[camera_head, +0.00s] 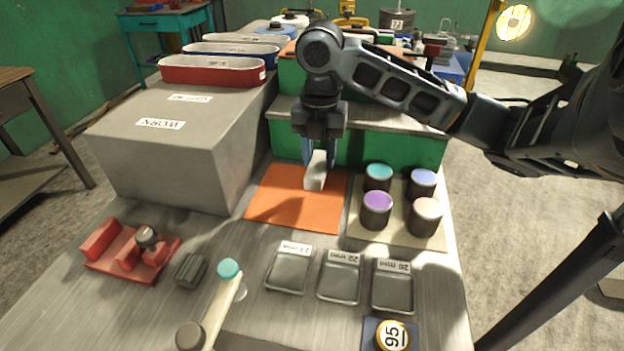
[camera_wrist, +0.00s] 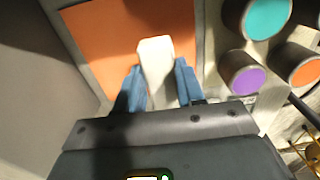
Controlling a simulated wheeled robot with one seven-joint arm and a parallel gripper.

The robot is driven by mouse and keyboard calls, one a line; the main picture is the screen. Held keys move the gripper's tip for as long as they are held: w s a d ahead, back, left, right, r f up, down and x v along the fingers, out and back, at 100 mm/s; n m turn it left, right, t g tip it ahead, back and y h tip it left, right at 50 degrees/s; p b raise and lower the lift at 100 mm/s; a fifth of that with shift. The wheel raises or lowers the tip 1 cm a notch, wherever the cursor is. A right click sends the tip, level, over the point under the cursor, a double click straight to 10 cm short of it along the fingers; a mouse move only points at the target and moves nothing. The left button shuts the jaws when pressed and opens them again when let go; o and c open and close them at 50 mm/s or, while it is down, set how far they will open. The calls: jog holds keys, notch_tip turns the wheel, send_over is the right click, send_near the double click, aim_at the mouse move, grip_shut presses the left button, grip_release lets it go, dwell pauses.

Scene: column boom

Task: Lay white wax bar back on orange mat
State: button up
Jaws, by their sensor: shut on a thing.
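The white wax bar (camera_head: 315,171) is held in my gripper (camera_head: 318,160), over the back right part of the orange mat (camera_head: 280,205). In the wrist view the bar (camera_wrist: 156,62) stands out between the two blue fingers of my gripper (camera_wrist: 157,88), with the orange mat (camera_wrist: 110,35) behind it. The fingers are shut on the bar. Its lower end is close to the mat; I cannot tell whether it touches. Most of the mat is bare.
Several dark cylinders with coloured tops, such as a purple one (camera_head: 377,203), stand on a beige mat (camera_head: 400,236) to the right. A grey block (camera_head: 190,140) rises at the left and a green step (camera_head: 370,150) behind. Metal trays (camera_head: 340,280) lie in front.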

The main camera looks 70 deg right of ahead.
aim_at(319, 159)
jog(key=shift+f, duration=3.05)
jog(key=shift+f, duration=0.2)
jog(key=o, duration=1)
jog(key=shift+o, duration=0.2)
jog(key=shift+r, duration=0.15)
notch_tip(319, 159, up, 12)
jog(key=shift+r, duration=0.1)
